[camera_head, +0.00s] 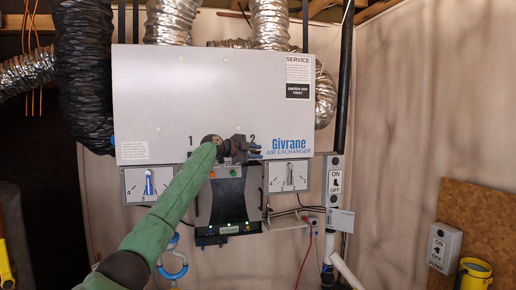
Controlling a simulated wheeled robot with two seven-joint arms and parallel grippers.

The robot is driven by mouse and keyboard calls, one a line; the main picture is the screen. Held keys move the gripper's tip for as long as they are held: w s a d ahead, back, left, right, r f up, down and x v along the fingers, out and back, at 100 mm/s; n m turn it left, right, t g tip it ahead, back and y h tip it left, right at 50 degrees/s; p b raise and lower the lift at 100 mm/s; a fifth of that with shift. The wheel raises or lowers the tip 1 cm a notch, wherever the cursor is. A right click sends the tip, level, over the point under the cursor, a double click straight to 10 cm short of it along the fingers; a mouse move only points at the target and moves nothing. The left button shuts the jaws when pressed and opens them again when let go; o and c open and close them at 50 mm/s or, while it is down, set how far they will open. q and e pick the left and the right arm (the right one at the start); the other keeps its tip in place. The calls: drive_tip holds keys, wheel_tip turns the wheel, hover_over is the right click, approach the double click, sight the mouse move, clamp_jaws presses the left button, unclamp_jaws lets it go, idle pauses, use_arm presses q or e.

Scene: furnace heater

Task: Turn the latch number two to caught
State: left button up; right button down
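A large grey air exchanger box (215,90) hangs on the wall, with the numbers 1 and 2 printed low on its front. My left gripper (256,151) is at the lower edge of the box, just below the number 2. My green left arm reaches up to it from the lower left. The dark gripper is small and seen from behind, so I cannot tell whether its fingers are open or shut, or whether they touch anything. Latch number two cannot be made out; the gripper covers the area under the 2. My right gripper is not in view.
Below the box is a control unit (229,200) with lit buttons, between a left dial panel (136,184) and a right dial panel (288,176). An ON/OFF switch (336,181) is to the right. A pump switch box (444,248) and yellow container (474,274) stand lower right.

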use_arm(q)
drive_tip(key=shift+w+d+f, duration=0.15)
drive_tip(key=shift+w+d, duration=0.15)
drive_tip(key=shift+d, duration=0.15)
drive_tip(key=shift+c, duration=0.2)
clamp_jaws()
